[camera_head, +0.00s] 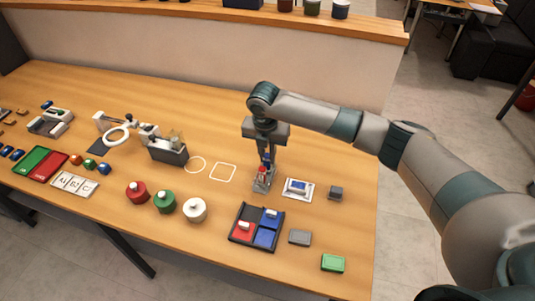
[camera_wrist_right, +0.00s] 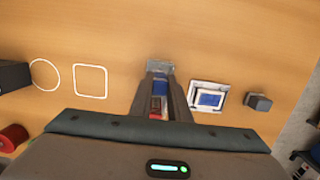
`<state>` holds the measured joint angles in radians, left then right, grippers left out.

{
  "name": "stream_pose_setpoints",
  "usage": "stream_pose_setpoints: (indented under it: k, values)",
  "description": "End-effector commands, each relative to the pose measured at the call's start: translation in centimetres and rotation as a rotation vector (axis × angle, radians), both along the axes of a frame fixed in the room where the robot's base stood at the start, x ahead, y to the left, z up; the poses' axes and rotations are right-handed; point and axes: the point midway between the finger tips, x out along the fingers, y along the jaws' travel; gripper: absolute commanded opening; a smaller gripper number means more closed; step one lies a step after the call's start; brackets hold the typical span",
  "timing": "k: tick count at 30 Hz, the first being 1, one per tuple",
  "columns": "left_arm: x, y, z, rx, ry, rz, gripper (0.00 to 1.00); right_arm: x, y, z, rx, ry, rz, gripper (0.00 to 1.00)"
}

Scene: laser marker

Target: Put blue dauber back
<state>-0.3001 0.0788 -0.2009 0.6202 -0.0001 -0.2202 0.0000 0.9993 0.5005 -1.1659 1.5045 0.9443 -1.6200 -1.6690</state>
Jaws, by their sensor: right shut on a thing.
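My right gripper (camera_head: 266,164) points down over a small grey holder (camera_head: 261,186) at the right middle of the table. It is shut on the blue dauber (camera_head: 267,157), which shows between the fingers. In the right wrist view the blue dauber (camera_wrist_right: 160,88) is between the two fingers, with a red dauber (camera_wrist_right: 156,105) close beside it. The grey holder (camera_wrist_right: 160,66) shows just past the fingertips. The red dauber (camera_head: 262,170) stands at the holder. The fingers hide the blue dauber's lower end, so I cannot tell whether it is seated. My left gripper is not in view.
A white-framed blue pad (camera_head: 298,188) and a dark grey block (camera_head: 335,192) lie right of the holder. A black tray (camera_head: 245,241) with red and blue compartments is nearer the front. White outlines (camera_head: 223,172) mark clear table to the left.

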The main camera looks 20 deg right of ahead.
Motion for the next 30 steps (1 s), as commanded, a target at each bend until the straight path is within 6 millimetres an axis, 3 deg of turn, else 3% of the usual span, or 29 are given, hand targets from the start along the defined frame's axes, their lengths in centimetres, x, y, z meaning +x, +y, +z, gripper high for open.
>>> stream_pose_setpoints:
  k: [5, 6, 8, 22, 30]
  values:
    - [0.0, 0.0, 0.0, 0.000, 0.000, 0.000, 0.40, 0.0, 0.0, -0.3, 0.000, 0.000, 0.000, 0.00]
    - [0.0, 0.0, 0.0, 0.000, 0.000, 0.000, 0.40, 0.0, 0.0, -0.3, 0.000, 0.000, 0.000, 0.21]
    - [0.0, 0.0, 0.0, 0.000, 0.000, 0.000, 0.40, 0.0, 0.0, -0.2, 0.000, 0.000, 0.000, 0.35]
    - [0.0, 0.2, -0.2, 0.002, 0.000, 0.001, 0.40, 0.0, 0.0, 0.3, 0.001, -0.001, -0.001, 0.35]
    - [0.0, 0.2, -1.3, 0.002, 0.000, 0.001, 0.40, -0.3, 0.3, 3.5, 0.001, -0.003, 0.001, 0.35]
